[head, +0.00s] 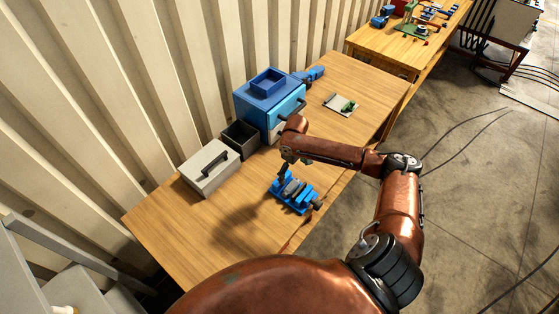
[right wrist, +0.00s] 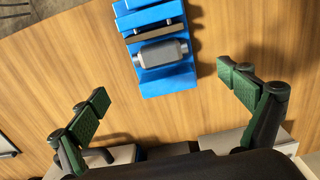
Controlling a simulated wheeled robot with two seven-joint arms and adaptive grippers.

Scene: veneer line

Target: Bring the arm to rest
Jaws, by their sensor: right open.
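My right arm reaches in from the right in the head view. Its gripper (head: 286,170) hangs over the table, just beyond the blue vise (head: 296,196). In the right wrist view the two green-padded fingers (right wrist: 167,98) are spread wide with nothing between them. The vise also shows there (right wrist: 162,82), ahead of the fingertips and apart from them. A grey cylindrical piece (right wrist: 163,53) lies in the vise between its jaws. My left gripper is not in view.
The wooden table (head: 230,240) stands by a corrugated wall. On it are a grey box with a handle (head: 208,168), a dark open bin (head: 240,138), a blue cabinet (head: 270,100) and a pale plate with a green part (head: 341,104). A second table (head: 400,48) stands behind.

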